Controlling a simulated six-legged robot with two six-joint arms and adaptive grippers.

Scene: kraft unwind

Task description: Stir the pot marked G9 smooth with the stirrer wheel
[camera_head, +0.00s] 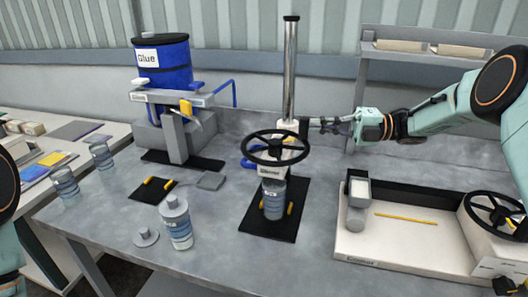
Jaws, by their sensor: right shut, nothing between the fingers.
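The stirrer wheel (262,155), a black spoked handwheel, sits on the stirrer stand (290,70), which has a tall silver column. A pot (273,205) with a blue band stands below the wheel on a black mat with yellow guides; its label is too small to read for sure. My right gripper (314,123) is shut and empty. It is just right of the column, close to the wheel's far right rim; I cannot tell whether it touches. Only part of my left arm shows at the left edge, and its gripper is out of view.
A lidded pot (178,227) and a loose lid (146,237) stand front left. Two open pots (65,183) are farther left. A blue glue drum (163,60) on a stand is behind. A white tray unit (400,257) with another handwheel (494,211) is at right.

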